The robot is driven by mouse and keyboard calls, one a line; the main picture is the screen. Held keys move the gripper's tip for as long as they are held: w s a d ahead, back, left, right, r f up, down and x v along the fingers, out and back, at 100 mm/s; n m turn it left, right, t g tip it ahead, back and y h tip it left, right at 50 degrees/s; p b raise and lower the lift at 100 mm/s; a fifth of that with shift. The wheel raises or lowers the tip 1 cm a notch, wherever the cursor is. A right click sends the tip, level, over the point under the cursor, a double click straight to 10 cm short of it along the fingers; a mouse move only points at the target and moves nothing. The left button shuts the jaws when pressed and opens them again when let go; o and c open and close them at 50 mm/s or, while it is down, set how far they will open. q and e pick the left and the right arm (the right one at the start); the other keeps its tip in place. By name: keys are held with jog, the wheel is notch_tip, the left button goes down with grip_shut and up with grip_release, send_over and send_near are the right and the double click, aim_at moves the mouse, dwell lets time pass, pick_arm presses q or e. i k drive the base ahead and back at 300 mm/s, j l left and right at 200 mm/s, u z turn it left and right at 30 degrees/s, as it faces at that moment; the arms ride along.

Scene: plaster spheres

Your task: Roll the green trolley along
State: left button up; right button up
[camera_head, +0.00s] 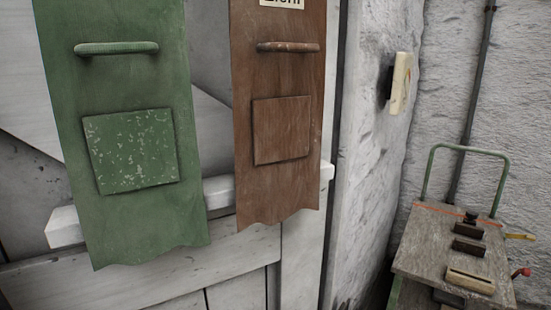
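At the lower right stands a trolley with a worn grey-brown top (422,236) and a green tubular handle (468,149) rising at its far end. A bit of green frame shows at its lower left edge. Its lower part and any wheels are cut off by the picture's bottom edge. Several dark blocks and a pale slotted piece (470,281) sit on its top. Neither of my grippers is in view, so nothing of mine is seen touching the trolley.
A green panel (130,220) and a brown panel (277,190), each with a bar handle, hang before pale boards and a ledge (66,228) at left. A rough wall (525,120) with a dark pipe (473,100) stands close behind the trolley. No floor is clearly seen.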

aim_at(429, 255)
jog(key=z, duration=1.25)
jog(key=i+l+u, duration=0.25)
jog(key=u, duration=0.25)
jog(key=i+l+u, duration=0.2)
jog(key=l+u, duration=0.25)
